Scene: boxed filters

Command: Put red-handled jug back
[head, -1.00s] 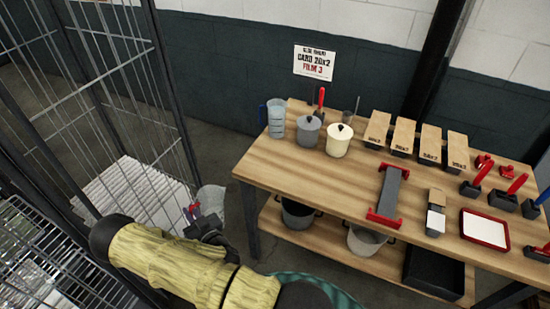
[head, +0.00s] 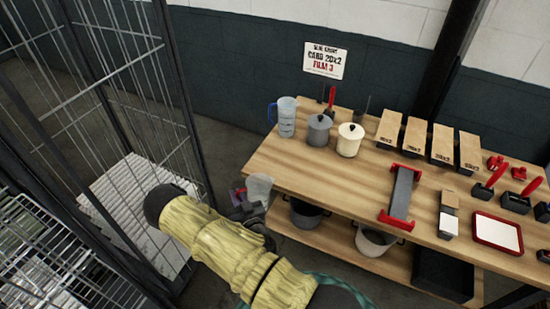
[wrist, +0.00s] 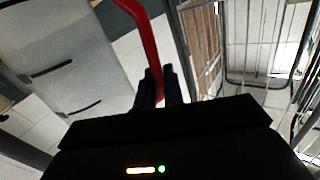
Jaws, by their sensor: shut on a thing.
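My gripper (head: 243,201) is shut on the red handle of a clear jug (head: 260,188), in front of the table's near left corner in the head view. In the wrist view the red handle (wrist: 148,35) runs up from between the fingertips (wrist: 160,87); the jug's body is not clear there. The jug looks about upright and overlaps the table's edge in the picture; I cannot tell whether it is over the tabletop. The wooden table (head: 310,172) bears a similar clear jug with a blue handle (head: 286,117) at its back left corner.
A grey lidded pot (head: 319,130) and a cream lidded pot (head: 349,140) stand right of the blue-handled jug. A red-ended grey tool (head: 402,193) lies mid-table. The tabletop's left front is bare. A wire cage (head: 110,95) stands close on the left.

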